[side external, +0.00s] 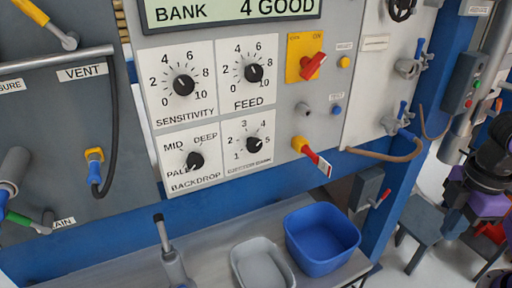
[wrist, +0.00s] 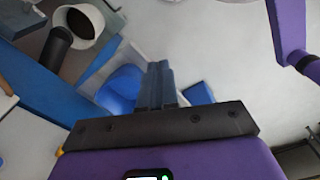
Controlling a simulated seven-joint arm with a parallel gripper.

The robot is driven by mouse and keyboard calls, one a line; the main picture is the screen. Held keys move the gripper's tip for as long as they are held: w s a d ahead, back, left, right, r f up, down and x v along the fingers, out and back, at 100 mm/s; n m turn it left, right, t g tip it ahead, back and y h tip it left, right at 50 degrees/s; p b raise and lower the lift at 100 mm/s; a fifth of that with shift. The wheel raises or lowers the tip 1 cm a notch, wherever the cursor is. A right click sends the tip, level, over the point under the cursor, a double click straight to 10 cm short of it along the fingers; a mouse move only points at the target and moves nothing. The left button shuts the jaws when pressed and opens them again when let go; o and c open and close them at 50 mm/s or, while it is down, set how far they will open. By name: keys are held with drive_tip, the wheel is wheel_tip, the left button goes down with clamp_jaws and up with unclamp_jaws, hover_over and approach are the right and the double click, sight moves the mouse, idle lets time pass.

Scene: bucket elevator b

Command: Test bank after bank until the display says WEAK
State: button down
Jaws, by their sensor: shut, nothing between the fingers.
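The display (side external: 240,8) at the top of the side external view reads "BANK 4 GOOD". Below it is a panel with a sensitivity knob (side external: 184,85), a feed knob (side external: 253,73) and a backdrop knob (side external: 195,160). A numbered knob (side external: 254,145) sits at lower right, its label ending in "BANK"; its exact pointer setting is too small to read. A yellow button (side external: 344,62) and a blue button (side external: 337,110) are on the right, with small unreadable labels. My gripper (wrist: 160,72) is shut and empty in the wrist view, away from the panel.
A red switch on a yellow plate (side external: 305,60) and a red-tagged yellow fitting (side external: 312,152) stick out of the panel. A blue tub (side external: 322,240) and a grey tub (side external: 262,265) stand on the bench below. A grey stool (side external: 432,228) stands at right.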

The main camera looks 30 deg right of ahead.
drive_tip(key=c, duration=1.6)
unclamp_jaws()
drive_tip(key=o, duration=0.5)
drive_tip(key=shift+a, duration=0.35)
drive_tip(key=o, duration=0.5)
drive_tip(key=shift+w+a+f+y, duration=0.15)
drive_tip(key=shift+a+y, duration=0.25)
drive_tip(key=shift+a, duration=0.6)
drive_tip(key=w+a+m+t+y, duration=0.2)
drive_tip(key=w+a+y, duration=0.1)
drive_tip(key=a, duration=0.7)
drive_tip(key=w+a+m+t+y, duration=0.15)
drive_tip(key=w+a+y, duration=0.25)
drive_tip(key=a, duration=0.5)
drive_tip(key=m+t+h, duration=0.8)
drive_tip(key=m+t, duration=0.1)
drive_tip(key=t, duration=0.5)
approach(256, 146)
drive_tip(key=w, duration=0.8)
drive_tip(key=shift+w+a+f, duration=0.1)
drive_tip(key=shift+w, duration=0.05)
